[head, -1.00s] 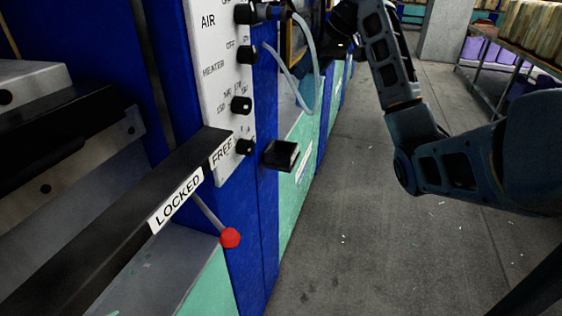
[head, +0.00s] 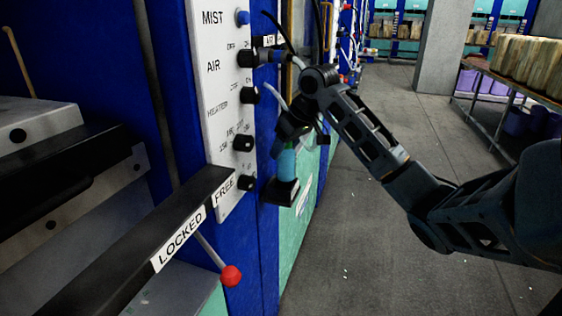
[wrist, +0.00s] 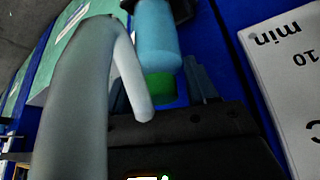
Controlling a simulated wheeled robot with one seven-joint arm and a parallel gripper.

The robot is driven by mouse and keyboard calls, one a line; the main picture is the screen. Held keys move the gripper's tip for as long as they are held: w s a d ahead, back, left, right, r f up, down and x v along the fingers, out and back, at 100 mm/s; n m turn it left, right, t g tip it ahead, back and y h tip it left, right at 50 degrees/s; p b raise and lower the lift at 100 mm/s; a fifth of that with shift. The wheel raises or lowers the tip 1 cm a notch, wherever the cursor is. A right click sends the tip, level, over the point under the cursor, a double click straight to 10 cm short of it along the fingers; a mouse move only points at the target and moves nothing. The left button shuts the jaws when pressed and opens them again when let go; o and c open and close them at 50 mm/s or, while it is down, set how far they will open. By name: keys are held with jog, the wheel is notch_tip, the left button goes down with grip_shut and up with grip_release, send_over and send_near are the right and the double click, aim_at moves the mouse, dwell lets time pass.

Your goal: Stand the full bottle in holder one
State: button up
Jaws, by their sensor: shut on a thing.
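The bottle (head: 287,163) is light blue and upright in the head view, against the blue side of the press. In the wrist view the bottle (wrist: 156,40) shows a green band at the end near my gripper. My gripper (head: 290,128) is shut on the upper end of the bottle; its fingers (wrist: 165,85) are partly hidden by a hose in the wrist view. The black box-shaped holder (head: 279,192) is directly below the bottle. The bottle's lower end meets its open top; I cannot tell how deep it sits. No holder number is readable.
A pale grey hose (wrist: 75,100) passes close beside my gripper. The control panel (head: 215,125) with black knobs is left of the bottle. A red-knobbed lever (head: 231,276) sticks out below. The grey floor (head: 365,240) at right is open.

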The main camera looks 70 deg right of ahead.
aim_at(281, 162)
jog(key=shift+w+a+f, duration=0.25)
jog(key=shift+w+f, duration=0.1)
jog(key=shift+w, duration=0.15)
jog(key=shift+f, duration=1.95)
jog(key=shift+f, duration=0.1)
jog(key=o, duration=1.3)
jog(key=v, duration=1.2)
jog(key=shift+s+a, duration=0.1)
